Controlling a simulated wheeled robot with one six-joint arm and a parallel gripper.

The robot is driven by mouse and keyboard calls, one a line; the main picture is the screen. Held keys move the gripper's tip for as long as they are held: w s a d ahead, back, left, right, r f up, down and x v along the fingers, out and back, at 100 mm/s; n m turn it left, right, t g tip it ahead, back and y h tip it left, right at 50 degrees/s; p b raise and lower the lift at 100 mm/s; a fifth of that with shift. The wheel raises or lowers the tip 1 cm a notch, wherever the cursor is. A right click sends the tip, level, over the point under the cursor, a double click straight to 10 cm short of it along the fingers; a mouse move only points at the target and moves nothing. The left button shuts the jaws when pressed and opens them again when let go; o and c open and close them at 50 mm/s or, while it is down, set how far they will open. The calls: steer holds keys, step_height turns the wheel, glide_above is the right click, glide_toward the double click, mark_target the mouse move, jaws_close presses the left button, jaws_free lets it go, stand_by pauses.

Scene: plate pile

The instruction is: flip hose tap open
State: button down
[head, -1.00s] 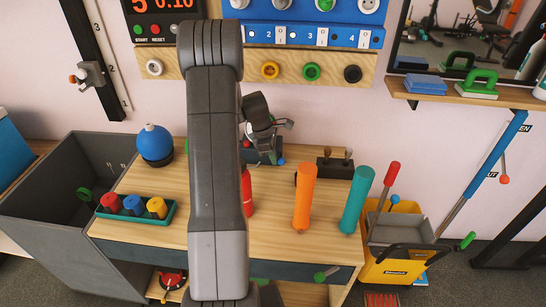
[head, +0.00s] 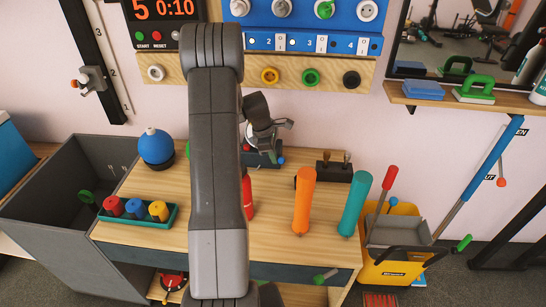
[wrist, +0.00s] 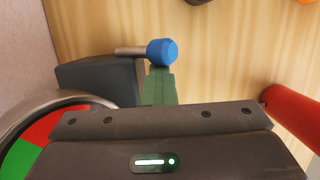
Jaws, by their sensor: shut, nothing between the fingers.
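A lever with a blue ball knob (wrist: 163,52) on a metal rod sticks out of a dark block (wrist: 100,80) in the wrist view. I cannot tell for sure that this is the hose tap. The blue knob also shows small in the head view (head: 281,160), on the back of the workbench. My gripper (wrist: 160,73) is shut and empty, its green fingers just below the knob in the wrist view. I cannot tell whether they touch it. In the head view my gripper (head: 284,125) is above the back of the bench, partly hidden by my arm.
A round red-and-green dial (wrist: 40,145) lies close on the left in the wrist view, and a red cylinder (wrist: 292,112) on the right. Orange (head: 303,203) and teal (head: 354,203) cylinders stand on the bench (head: 180,240). A yellow bucket (head: 392,268) is to the right.

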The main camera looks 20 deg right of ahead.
steer(key=shift+d+r+p, duration=0.2)
steer(key=shift+r+p, duration=0.35)
steer(key=shift+r, duration=0.3)
